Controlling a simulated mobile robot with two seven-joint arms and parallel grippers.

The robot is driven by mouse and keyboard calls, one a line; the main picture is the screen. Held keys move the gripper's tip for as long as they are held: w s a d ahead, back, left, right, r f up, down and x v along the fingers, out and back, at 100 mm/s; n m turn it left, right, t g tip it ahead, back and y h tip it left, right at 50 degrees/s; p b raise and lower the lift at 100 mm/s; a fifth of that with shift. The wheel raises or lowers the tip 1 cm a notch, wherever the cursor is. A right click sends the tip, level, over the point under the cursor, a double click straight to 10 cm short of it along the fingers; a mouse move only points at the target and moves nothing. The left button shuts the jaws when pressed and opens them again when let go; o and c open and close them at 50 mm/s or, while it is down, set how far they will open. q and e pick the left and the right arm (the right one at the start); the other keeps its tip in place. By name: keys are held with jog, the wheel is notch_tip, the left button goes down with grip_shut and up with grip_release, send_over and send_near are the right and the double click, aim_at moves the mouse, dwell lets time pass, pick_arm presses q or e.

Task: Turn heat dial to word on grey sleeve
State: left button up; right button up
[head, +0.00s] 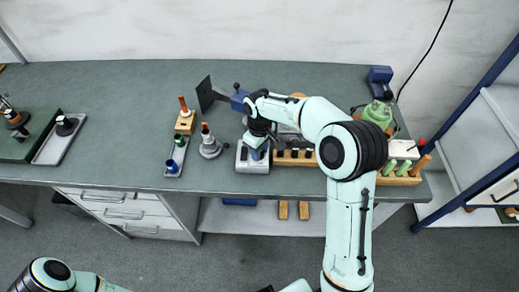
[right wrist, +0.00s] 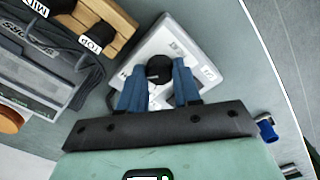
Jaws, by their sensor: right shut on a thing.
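The heat dial is a black round knob (right wrist: 159,67) on top of a pale box (right wrist: 187,42) with small printed marks that are too small to read. The box (head: 252,167) stands near the front edge of the bench in the head view. My right gripper (right wrist: 159,80) has its blue fingers on both sides of the knob and is shut on it. It also shows over the box in the head view (head: 258,152), where it hides the knob. A grey sleeve-like piece (right wrist: 35,72) with partly visible dark lettering lies left of the box; I cannot read the whole word.
A wooden block (right wrist: 112,28) with labelled black pegs is close beside the box. A grey round stand (head: 210,149) and a small tray with blue pieces (head: 176,158) stand to the left. The bench's middle left is clear.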

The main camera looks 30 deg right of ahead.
jog(key=shift+m, duration=0.9)
jog(key=o, duration=1.1)
jog(key=shift+c, duration=0.2)
pick_arm(q)
jog(key=shift+w+r+p, duration=0.85)
jog(key=shift+w+r, duration=0.15)
jog(key=shift+r, duration=0.1)
pick_arm(e)
notch_tip(320, 180, up, 13)
jog(key=shift+r, duration=0.2)
